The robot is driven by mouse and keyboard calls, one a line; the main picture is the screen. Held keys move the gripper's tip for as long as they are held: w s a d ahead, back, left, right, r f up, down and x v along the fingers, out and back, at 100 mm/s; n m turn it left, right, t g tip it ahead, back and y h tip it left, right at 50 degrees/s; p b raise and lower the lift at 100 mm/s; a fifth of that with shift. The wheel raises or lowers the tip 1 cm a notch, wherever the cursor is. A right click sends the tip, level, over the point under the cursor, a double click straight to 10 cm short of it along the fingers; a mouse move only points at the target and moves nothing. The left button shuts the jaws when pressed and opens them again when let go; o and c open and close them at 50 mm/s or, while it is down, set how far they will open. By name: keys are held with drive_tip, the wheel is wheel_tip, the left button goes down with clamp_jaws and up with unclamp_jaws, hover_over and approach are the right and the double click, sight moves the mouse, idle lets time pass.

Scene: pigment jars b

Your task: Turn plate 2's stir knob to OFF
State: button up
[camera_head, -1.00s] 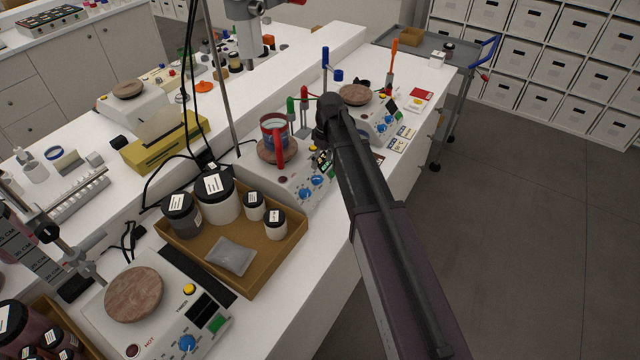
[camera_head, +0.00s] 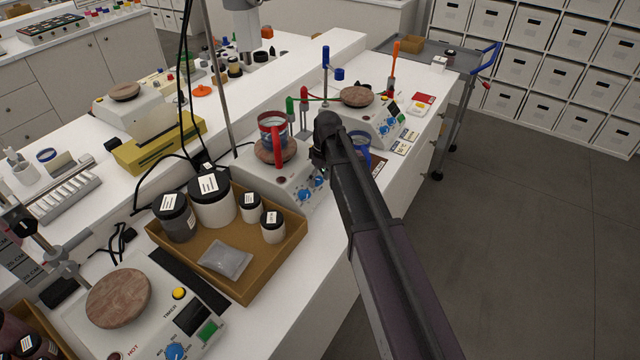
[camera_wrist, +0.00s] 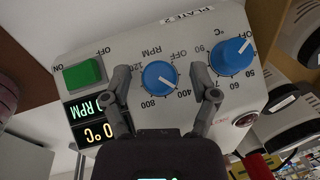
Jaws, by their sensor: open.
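The plate 2 hotplate (camera_head: 280,185) stands mid-bench with a red and blue mug (camera_head: 272,127) on its round top. In the wrist view its panel (camera_wrist: 205,120) appears upside down, labelled PLATE 2. The blue stir knob (camera_wrist: 160,77), marked RPM, lies between my gripper's (camera_wrist: 160,72) two open fingers, with no clear contact visible. Its white mark points lower right, near 400; the OFF label is above that, to the upper right. The blue heat knob (camera_wrist: 231,56) is right of it, its mark toward OFF. In the head view my arm hides my fingertips.
A green switch (camera_wrist: 84,72) and lit displays sit left of the stir knob. A brown tray (camera_head: 245,280) of jars stands beside plate 2. A blue mug (camera_head: 362,145) shows behind my arm. Another hotplate (camera_head: 385,120) stands farther back.

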drive_tip(key=shift+f, duration=0.15)
clamp_jaws()
drive_tip(key=shift+s+n, duration=0.15)
drive_tip(key=shift+n, duration=0.25)
idle(0.9)
drive_tip(key=shift+a+t+h, duration=0.1)
drive_tip(key=shift+t+h, duration=0.2)
drive_tip(key=shift+t, duration=0.1)
drive_tip(key=shift+s+n+t+h, duration=0.15)
drive_tip(key=shift+n+t+h, duration=0.4)
drive_tip(key=shift+n, duration=0.35)
drive_tip(key=n+t+h+b, duration=0.1)
drive_tip(key=n+t, duration=0.2)
drive_tip(key=shift+f, duration=0.15)
drive_tip(key=n+t+b, duration=0.2)
drive_tip(key=n+t, duration=0.1)
drive_tip(key=shift+s+f+n+b, duration=0.1)
drive_tip(key=shift+f+n+b, duration=0.05)
drive_tip(key=shift+n+b, duration=0.15)
drive_tip(key=shift+n+t+b, duration=1.2)
drive_tip(key=shift+n+t, duration=0.25)
drive_tip(key=shift+n, duration=0.15)
